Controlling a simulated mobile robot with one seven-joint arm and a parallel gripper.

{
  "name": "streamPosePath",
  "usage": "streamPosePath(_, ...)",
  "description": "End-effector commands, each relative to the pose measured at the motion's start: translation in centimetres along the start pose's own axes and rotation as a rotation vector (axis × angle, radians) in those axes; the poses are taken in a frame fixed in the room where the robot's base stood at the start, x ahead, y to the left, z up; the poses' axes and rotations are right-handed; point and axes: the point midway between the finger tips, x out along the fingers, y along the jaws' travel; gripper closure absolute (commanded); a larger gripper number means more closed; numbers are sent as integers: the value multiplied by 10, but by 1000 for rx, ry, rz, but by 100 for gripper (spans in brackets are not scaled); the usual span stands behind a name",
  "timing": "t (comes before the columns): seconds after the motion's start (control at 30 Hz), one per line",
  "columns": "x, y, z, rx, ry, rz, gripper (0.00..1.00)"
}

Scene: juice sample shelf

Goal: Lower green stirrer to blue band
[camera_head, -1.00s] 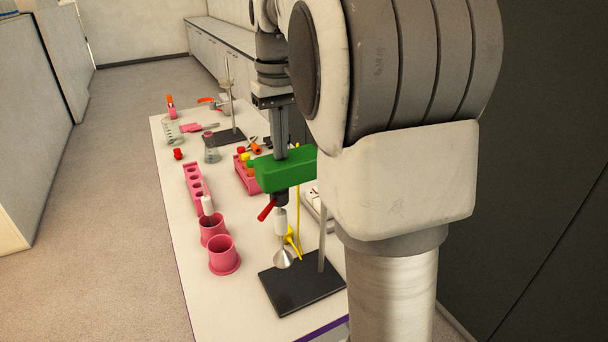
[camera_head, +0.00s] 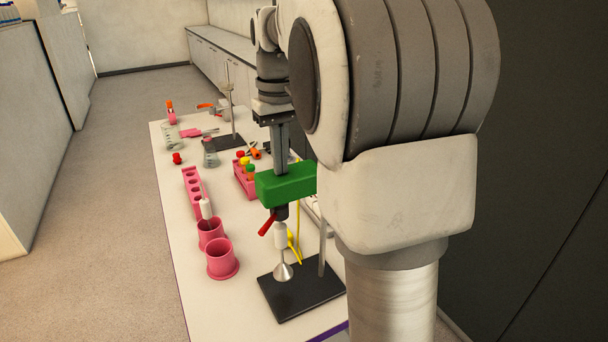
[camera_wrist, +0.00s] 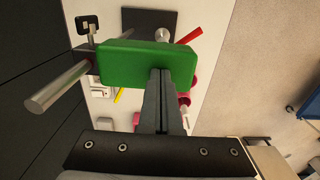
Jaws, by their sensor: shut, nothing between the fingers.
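The green stirrer (camera_head: 286,184) is a green block with a dark chuck, a red lever and a white shaft ending in a metal cone (camera_head: 283,271). It sits on an upright grey rod (camera_head: 322,252) over a black base plate (camera_head: 302,295), the cone just above the plate. In the wrist view the green block (camera_wrist: 130,62) fills the upper middle, with the silver rod (camera_wrist: 60,86) at left. My gripper (camera_head: 281,170) is shut and empty, its fingertips at the top of the block; they overlap it in the wrist view (camera_wrist: 163,76). I see no blue band.
Two pink cups (camera_head: 222,262) and a pink tube rack (camera_head: 192,190) stand left of the stirrer. Another pink rack (camera_head: 240,182) with coloured caps is behind it. A yellow item (camera_head: 293,245) is close by the shaft. Bare white table (camera_head: 190,290) lies at front left.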

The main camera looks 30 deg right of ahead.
Motion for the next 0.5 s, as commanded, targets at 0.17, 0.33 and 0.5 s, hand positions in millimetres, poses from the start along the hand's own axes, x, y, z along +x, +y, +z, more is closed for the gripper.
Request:
streamPosePath(0.17,8,0,0,0,0,0,100)
streamPosePath(0.33,14,0,0,0,0,0,100)
streamPosePath(0.5,20,0,0,0,0,0,100)
